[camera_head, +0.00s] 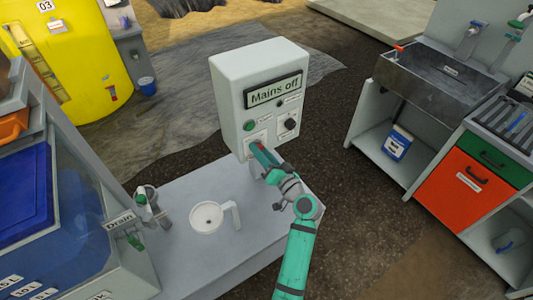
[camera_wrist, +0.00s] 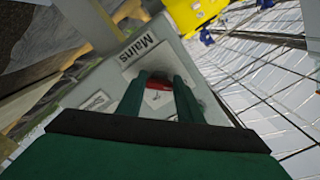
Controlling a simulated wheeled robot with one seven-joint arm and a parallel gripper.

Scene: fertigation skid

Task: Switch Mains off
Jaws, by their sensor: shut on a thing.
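The white control box (camera_head: 258,85) stands on the grey bench, and its display (camera_head: 273,90) reads "Mains off". In the wrist view, the Mains label (camera_wrist: 138,46) is on the panel face, beside a red switch handle (camera_wrist: 158,84). My gripper (camera_head: 258,150) reaches the lower left of the box face and hides the switch in the head view. In the wrist view, its two green fingers are shut on the red handle, one on each side. The handle's exact angle is hard to tell.
A green button (camera_head: 249,125) and a black knob (camera_head: 290,124) are on the box face above my gripper. A white cup-like holder (camera_head: 206,217) sits on the bench, left of my arm. A tank with a Drain valve (camera_head: 137,241) stands at left; a sink (camera_head: 440,80) stands at right.

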